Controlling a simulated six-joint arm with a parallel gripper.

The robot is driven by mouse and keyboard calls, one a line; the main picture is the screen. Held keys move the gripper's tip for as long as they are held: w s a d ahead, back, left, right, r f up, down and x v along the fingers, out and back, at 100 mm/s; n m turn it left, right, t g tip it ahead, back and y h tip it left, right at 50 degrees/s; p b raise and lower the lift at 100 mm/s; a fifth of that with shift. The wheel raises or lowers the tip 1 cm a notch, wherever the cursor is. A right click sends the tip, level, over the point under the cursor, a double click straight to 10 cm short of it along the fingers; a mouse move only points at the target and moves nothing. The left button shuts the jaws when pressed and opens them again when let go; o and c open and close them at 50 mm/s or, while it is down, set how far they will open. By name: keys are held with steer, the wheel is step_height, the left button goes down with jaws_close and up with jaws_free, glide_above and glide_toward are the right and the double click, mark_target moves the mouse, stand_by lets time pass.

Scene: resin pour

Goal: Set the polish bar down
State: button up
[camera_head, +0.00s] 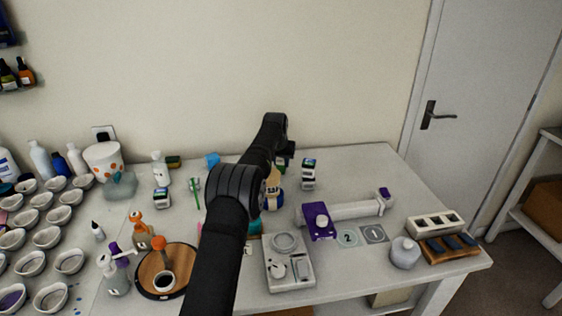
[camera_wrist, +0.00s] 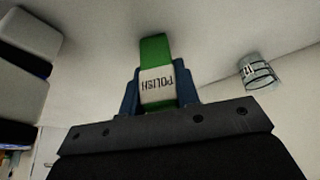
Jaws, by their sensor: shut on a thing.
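The polish bar (camera_wrist: 154,50) is green with a pale label reading POLISH, upside down in the wrist view. My gripper (camera_wrist: 158,90) is shut on it, with a blue finger on either side of the label. The bar's green end sticks out past the fingers toward a pale, plain surface. I cannot tell whether the bar touches that surface. In the head view my black arm reaches over the middle of the table (camera_head: 375,158) and hides most of the gripper and bar.
A small clear jar (camera_wrist: 258,72) shows right of the bar in the wrist view. In the head view, a labelled bottle (camera_head: 309,174), a purple-ended device (camera_head: 350,210) and a grey scale-like unit (camera_head: 288,262) stand nearby. The table's back right is clear.

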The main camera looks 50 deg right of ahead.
steer(key=o, duration=1.1)
steer(key=shift+c, duration=0.2)
steer(key=shift+a+r, duration=0.15)
steer(key=shift+r, duration=0.4)
steer(key=v, duration=1.1)
